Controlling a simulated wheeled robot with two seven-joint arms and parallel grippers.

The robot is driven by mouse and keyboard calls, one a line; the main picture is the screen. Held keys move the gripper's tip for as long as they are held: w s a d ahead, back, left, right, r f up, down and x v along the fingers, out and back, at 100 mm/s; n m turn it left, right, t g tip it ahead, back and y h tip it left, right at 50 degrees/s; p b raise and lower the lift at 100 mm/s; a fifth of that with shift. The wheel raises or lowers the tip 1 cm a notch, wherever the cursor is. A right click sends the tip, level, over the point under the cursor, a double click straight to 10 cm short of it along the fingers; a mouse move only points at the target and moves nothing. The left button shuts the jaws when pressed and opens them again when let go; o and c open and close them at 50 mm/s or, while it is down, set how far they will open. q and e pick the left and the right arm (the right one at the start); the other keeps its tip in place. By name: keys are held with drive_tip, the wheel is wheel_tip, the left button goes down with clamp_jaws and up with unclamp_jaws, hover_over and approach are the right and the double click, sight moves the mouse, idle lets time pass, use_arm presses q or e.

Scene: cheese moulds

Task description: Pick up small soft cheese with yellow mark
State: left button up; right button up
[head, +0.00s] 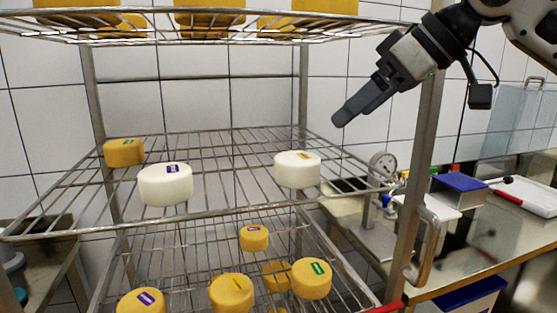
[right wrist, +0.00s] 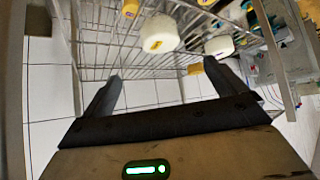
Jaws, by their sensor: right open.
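The white soft cheese with a yellow mark (head: 298,172) stands upright on the right part of the middle wire shelf (head: 225,172). In the right wrist view I take the nearer white cheese (right wrist: 158,32) to be this one. Another white cheese with a purple mark (head: 165,187) stands to its left; it also shows in the right wrist view (right wrist: 218,46). My right gripper (head: 344,114) is open and empty, above and to the right of the yellow-marked cheese and apart from it. Both fingers show in the right wrist view (right wrist: 168,88). My left gripper is not in view.
A yellow cheese (head: 123,153) stands at the shelf's left. Several yellow cheeses (head: 231,292) stand on the lower shelf, others on the upper shelf (head: 230,37). A rack post (head: 418,160) stands right of the shelf. A counter with a gauge (head: 383,165) lies beyond.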

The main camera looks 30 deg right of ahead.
sight(302, 158)
drive_tip(key=p+x, duration=0.1)
drive_tip(key=x, duration=1.4)
drive_tip(key=shift+w+a+f, duration=0.15)
drive_tip(key=shift+w+f, duration=0.1)
drive_tip(key=shift+w, duration=0.05)
drive_tip(key=c, duration=0.9)
